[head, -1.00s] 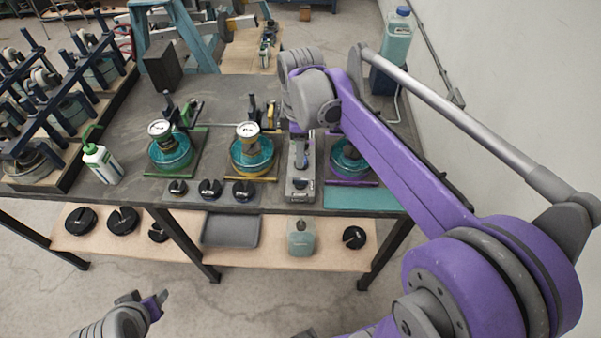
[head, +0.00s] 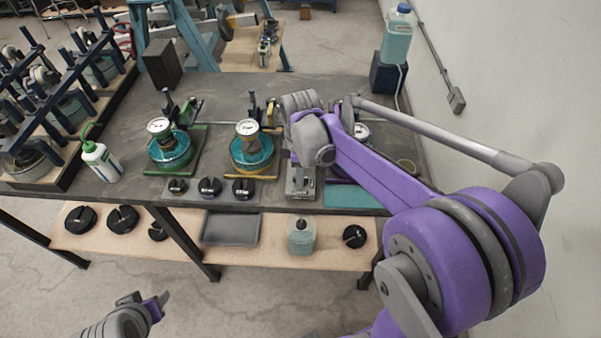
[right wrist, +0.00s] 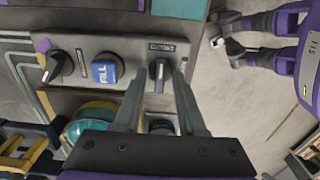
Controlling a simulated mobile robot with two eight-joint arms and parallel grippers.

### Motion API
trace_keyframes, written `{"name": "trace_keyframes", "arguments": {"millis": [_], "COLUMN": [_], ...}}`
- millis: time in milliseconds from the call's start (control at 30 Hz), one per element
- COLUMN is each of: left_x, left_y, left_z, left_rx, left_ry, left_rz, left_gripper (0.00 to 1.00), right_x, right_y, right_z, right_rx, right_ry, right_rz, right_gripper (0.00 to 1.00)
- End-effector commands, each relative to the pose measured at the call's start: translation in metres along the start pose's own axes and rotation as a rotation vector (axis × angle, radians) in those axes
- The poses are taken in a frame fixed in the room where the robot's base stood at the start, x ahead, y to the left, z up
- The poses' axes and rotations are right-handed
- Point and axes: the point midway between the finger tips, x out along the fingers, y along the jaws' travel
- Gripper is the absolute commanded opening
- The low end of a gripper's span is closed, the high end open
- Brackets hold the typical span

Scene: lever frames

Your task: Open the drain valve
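The grey control panel (right wrist: 85,45) in the right wrist view bears a blue FILL button (right wrist: 105,69), a black knob on its left, and a dark lever knob (right wrist: 159,71) on its right. The label above the lever knob is too small to read. My right gripper (right wrist: 159,78) is open, its two fingers either side of the lever knob with gaps showing. In the head view my right arm covers much of the panel unit (head: 301,183), and the fingers are hard to make out. My left gripper (head: 142,300) is low at the left, its fingers apart, away from the bench.
Two gauges with teal bases (head: 170,150) (head: 251,155) stand left of the panel unit; a third is mostly behind my arm. Black knobs (head: 210,187) line the bench edge. A teal mat (head: 350,197) lies to the right. A green-capped bottle (head: 101,160) stands left.

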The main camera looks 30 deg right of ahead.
Motion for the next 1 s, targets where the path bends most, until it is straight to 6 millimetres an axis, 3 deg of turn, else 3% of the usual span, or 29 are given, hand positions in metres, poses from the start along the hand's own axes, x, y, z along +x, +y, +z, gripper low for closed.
{"name": "trace_keyframes", "arguments": {"millis": [33, 200, 667, 1000], "left_x": [0.0000, 0.0000, 0.0007, 0.0060], "left_y": [0.0000, 0.0000, 0.0000, 0.0000], "left_z": [0.0000, 0.0000, 0.0010, 0.0081], "left_rx": [0.000, 0.000, 0.000, 0.000], "left_ry": [0.000, 0.000, -0.001, -0.008], "left_rz": [0.000, 0.000, 0.000, 0.000], "left_gripper": [0.50, 0.50, 0.50, 0.50], "right_x": [-0.0001, -0.0002, 0.0000, 0.0008], "right_y": [-0.0001, -0.0001, -0.0002, -0.0004], "right_z": [0.0000, 0.0001, 0.0002, 0.0004], "right_rx": [0.000, 0.000, 0.022, 0.209], "right_ry": [0.000, 0.000, 0.000, -0.001], "right_rz": [0.000, 0.000, 0.000, 0.000], "right_gripper": [0.29, 0.00, 0.00, 0.00]}}
